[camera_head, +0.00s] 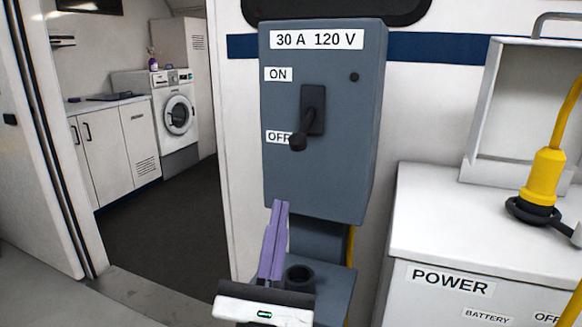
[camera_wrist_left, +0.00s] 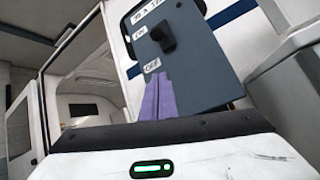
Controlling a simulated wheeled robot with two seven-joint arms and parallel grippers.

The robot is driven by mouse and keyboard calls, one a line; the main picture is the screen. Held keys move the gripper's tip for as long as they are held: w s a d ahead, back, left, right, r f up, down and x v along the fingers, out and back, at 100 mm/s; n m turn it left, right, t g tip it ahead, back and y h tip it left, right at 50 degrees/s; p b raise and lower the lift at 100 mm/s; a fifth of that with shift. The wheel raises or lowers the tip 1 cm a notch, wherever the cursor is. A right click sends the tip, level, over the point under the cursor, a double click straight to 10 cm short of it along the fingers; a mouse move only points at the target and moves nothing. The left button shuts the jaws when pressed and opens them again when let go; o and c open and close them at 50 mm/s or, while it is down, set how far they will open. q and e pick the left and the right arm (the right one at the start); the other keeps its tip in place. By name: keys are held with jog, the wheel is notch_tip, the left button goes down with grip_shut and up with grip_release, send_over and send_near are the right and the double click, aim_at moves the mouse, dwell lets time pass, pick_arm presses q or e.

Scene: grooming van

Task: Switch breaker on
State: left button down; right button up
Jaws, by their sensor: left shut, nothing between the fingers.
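A grey breaker box (camera_head: 317,180) labelled "30 A 120 V" is on the white van wall. Its black lever (camera_head: 300,139) points down, with the knob beside the "OFF" label (camera_head: 277,137); the "ON" label (camera_head: 278,74) is higher up. The box (camera_wrist_left: 205,80) and its black lever (camera_wrist_left: 164,38) also show tilted in the left wrist view. My left gripper (camera_head: 280,204) has purple fingers, shut and empty, pointing up below the lever and apart from it. The fingers also show in the left wrist view (camera_wrist_left: 158,82). My right gripper is not in view.
A white cabinet (camera_head: 480,210) labelled "POWER" stands at the right, with a yellow plug and cable (camera_head: 544,172) above it. A grey bracket with a round socket (camera_head: 300,274) is below the box. An open doorway at left shows a washing machine (camera_head: 178,115).

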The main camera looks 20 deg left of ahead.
aim_at(305, 126)
pick_arm(q)
jog(key=p+x, duration=0.3)
jog(key=x, duration=0.7)
jog(key=shift+r, duration=0.25)
jog(key=s+d, duration=0.1)
jog(key=s+r+p, duration=0.1)
jog(key=s, duration=0.1)
jog(key=shift+d+r, duration=0.25)
jog(key=shift+d, duration=0.1)
jog(key=shift+r, duration=0.1)
